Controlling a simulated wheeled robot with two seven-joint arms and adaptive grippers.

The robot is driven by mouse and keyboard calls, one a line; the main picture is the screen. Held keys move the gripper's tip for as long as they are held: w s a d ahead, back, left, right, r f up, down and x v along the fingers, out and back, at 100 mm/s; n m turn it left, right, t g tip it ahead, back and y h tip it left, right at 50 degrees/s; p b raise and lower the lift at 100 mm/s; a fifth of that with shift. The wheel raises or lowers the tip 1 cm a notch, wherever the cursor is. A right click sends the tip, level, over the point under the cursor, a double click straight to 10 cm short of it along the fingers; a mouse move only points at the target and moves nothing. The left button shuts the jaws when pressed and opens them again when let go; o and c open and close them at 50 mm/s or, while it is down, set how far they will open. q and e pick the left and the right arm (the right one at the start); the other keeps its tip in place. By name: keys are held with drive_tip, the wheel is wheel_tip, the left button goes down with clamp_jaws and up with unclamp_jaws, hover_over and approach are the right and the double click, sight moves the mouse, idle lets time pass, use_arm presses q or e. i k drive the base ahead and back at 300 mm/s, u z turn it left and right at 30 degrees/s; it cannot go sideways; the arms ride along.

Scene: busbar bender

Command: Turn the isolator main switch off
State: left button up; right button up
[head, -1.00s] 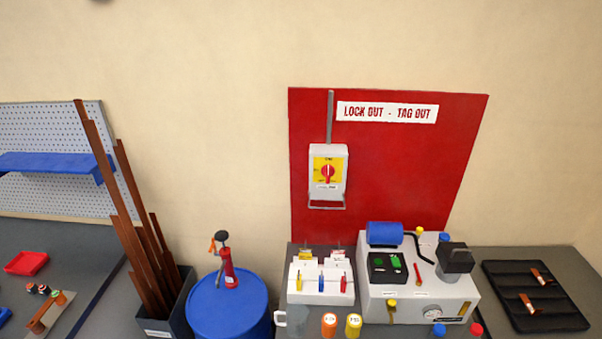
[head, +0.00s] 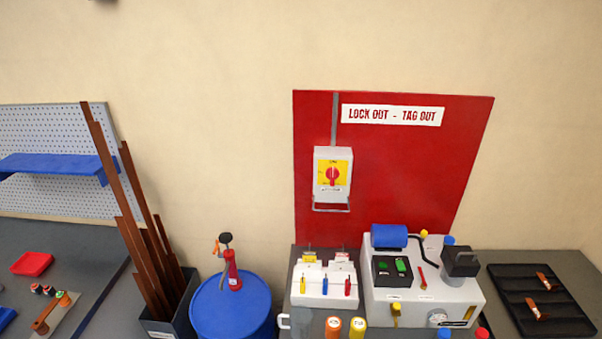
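The isolator main switch is a light grey box (head: 333,195) on the red lock-out board. It has a yellow plate and a red rotary handle (head: 333,175) that looks upright. The small lettering around the handle is too blurred to read. A grey conduit rises from the top of the box, and a bracket sits at its lower edge. Nothing covers the switch. Neither of my grippers shows in the head view.
The red board (head: 400,170) hangs on the wall above a bench with a white lock holder (head: 324,284) and a grey machine (head: 420,300). A blue drum (head: 232,310) and a bin of copper bars (head: 170,325) stand left. A black tray (head: 510,300) lies right.

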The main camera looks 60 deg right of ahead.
sight(332, 173)
drive_tip(key=i, duration=0.85)
drive_tip(key=z, duration=1.8)
